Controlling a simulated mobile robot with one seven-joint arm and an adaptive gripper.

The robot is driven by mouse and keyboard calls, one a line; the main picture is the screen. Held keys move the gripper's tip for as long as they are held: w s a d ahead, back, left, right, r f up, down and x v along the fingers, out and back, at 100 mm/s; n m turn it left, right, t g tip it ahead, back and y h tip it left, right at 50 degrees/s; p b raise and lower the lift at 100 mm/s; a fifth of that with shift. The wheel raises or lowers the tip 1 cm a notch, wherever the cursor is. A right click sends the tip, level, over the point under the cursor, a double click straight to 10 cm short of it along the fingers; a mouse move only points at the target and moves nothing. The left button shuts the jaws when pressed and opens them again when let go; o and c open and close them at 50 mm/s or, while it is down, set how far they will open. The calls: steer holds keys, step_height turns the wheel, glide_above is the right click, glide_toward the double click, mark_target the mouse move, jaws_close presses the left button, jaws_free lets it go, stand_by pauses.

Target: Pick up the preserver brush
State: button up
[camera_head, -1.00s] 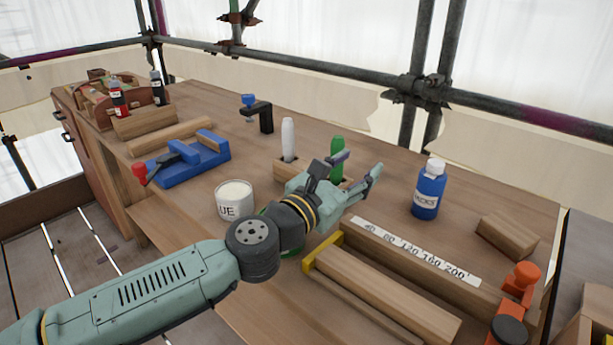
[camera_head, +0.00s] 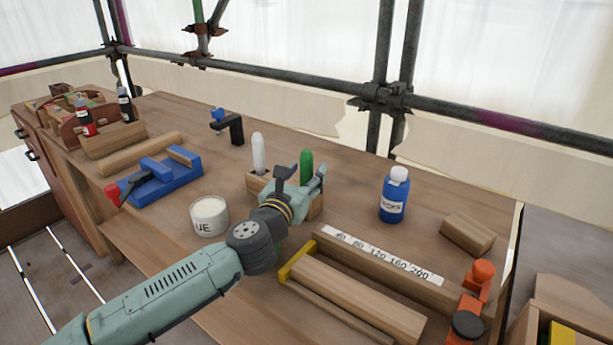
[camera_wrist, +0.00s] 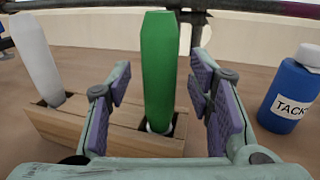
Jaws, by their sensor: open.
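A green handle (camera_head: 306,162), apparently a brush, stands upright in a wooden holder (camera_head: 253,183) on the bench. It also shows in the wrist view (camera_wrist: 160,70), its lower end in a slot of the holder. A white handle (camera_head: 258,152) stands in the same holder to the left; in the wrist view (camera_wrist: 37,58) it appears tilted. No lettering tells which is the preserver brush. My gripper (camera_head: 300,172) is open at the holder. In the wrist view its purple-padded fingers (camera_wrist: 165,92) flank the green handle with a gap on both sides. The bristles are hidden.
A blue bottle (camera_head: 393,198) stands right of the holder, and a white labelled tub (camera_head: 209,217) is at left. A blue clamp-like tool (camera_head: 170,178) lies further left. A long wooden box with a number strip (camera_head: 385,257) is in front. Bench between holder and bottle is clear.

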steer(key=shift+w+d, duration=0.15)
steer(key=shift+w, duration=0.3)
jaws_close()
stand_by(0.3)
